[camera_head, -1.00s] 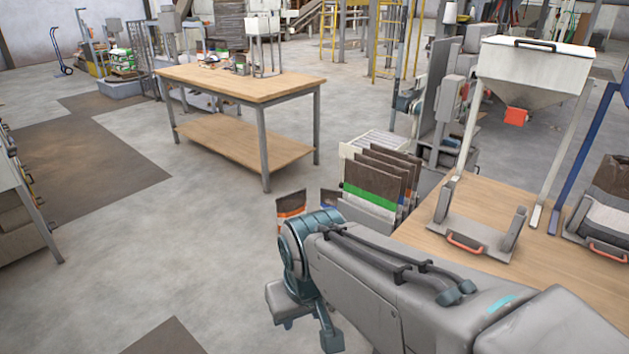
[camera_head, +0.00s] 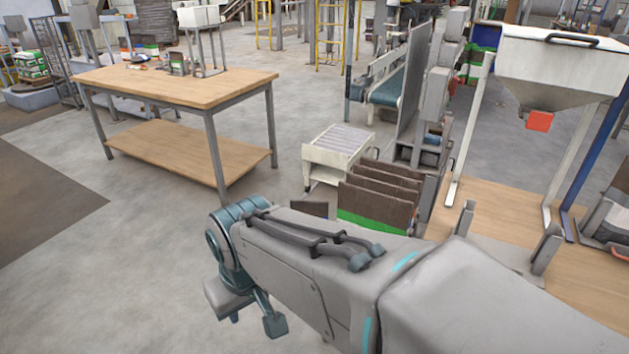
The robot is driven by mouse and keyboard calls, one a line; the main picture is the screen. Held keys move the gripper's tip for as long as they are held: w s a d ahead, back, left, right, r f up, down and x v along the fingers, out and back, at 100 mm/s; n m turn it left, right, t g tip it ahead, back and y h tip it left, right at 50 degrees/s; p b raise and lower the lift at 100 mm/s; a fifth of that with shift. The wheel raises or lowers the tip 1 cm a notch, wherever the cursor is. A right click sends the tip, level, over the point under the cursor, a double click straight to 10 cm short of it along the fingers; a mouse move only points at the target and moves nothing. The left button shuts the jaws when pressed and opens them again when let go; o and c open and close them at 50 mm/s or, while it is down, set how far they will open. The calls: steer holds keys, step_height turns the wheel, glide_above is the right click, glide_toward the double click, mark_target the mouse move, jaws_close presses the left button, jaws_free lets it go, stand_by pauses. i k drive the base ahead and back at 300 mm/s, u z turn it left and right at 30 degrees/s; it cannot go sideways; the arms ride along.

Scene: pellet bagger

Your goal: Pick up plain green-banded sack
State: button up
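Several flat brown sacks stand upright in a row beside the wooden bench at the centre right. The front one is a brown sack with a green band (camera_head: 372,198), and its lower part is hidden behind my arm. My arm reaches across the bottom of the view, with its teal joint at the lower left.
A white roller cart (camera_head: 340,146) stands just behind the sacks. A wooden table (camera_head: 185,88) is at the left back, with open floor between. At right, a white hopper (camera_head: 555,65) stands over the wooden bench (camera_head: 495,208).

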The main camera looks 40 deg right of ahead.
mark_target(351, 211)
steer(key=i, duration=2.5)
steer(key=z, duration=3.65)
steer(key=i, duration=0.5)
steer(key=z, duration=0.05)
